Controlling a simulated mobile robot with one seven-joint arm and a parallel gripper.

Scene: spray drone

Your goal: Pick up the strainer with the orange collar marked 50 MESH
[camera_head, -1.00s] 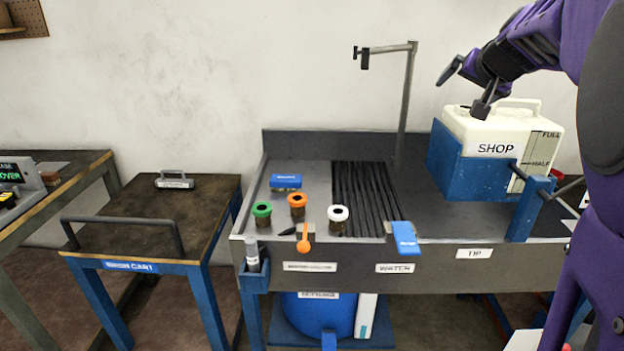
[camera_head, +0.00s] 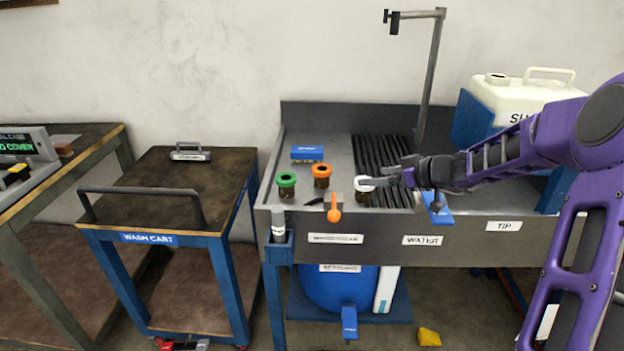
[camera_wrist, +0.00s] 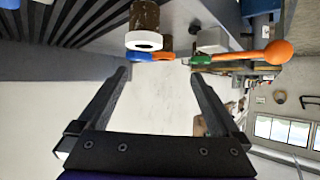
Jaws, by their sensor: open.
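The orange-collared strainer (camera_head: 321,174) stands upright on the sink's left deck, between the green-collared strainer (camera_head: 286,182) and the white-collared strainer (camera_head: 365,190). No mesh marking is legible. My gripper (camera_head: 384,176) is open and empty, to the right of the orange collar, and overlaps the white-collared strainer in the head view; contact cannot be told. In the wrist view, the white collar (camera_wrist: 144,41) is nearest, ahead of my open fingers (camera_wrist: 163,76). The orange collar (camera_wrist: 164,56) shows partly behind it, with the green collar (camera_wrist: 200,59) farther off.
A wash cart (camera_head: 165,185) stands left.

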